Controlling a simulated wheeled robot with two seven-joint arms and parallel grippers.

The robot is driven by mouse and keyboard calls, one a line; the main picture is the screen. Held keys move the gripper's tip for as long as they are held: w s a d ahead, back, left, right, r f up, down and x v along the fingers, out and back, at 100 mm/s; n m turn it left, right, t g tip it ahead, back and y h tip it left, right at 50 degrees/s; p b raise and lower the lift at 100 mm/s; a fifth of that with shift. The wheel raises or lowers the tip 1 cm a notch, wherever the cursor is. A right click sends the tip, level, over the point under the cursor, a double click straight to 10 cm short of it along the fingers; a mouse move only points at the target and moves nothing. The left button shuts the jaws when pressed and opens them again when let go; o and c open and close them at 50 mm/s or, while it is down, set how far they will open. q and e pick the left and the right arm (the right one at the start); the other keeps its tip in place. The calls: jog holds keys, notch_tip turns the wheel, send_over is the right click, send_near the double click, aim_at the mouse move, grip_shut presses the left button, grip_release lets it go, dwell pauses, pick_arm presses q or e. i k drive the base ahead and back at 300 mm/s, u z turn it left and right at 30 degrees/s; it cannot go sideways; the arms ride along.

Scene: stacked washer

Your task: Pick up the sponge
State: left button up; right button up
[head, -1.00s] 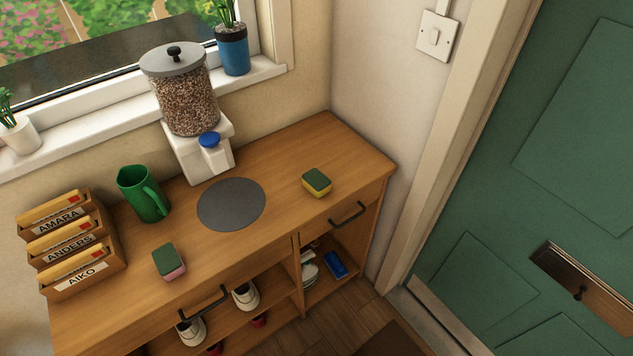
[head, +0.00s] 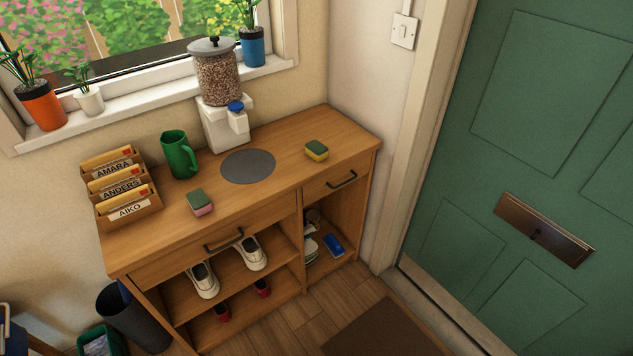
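Two sponges lie on the wooden cabinet top in the head view. One sponge (head: 200,202) has a green top and a pink lower layer and lies near the front edge, left of centre. The other sponge (head: 317,150) has a green top and a yellow lower layer and lies at the right, above the right drawer. They lie apart, one on each side of the round grey mat (head: 248,167). Neither of my grippers shows in this view.
The cabinet (head: 285,195) also holds a letter sorter (head: 125,205), a green jug (head: 178,155) and a grain dispenser (head: 218,85). Shoes (head: 203,278) stand on open shelves below. A dark bin (head: 135,318) stands at the left. A green door (head: 530,150) is at right.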

aim_at(318, 152)
jog(key=u, duration=1.45)
jog(key=k, duration=0.1)
jog(key=z, duration=2.4)
jog(key=i, duration=0.7)
jog(key=u, duration=0.2)
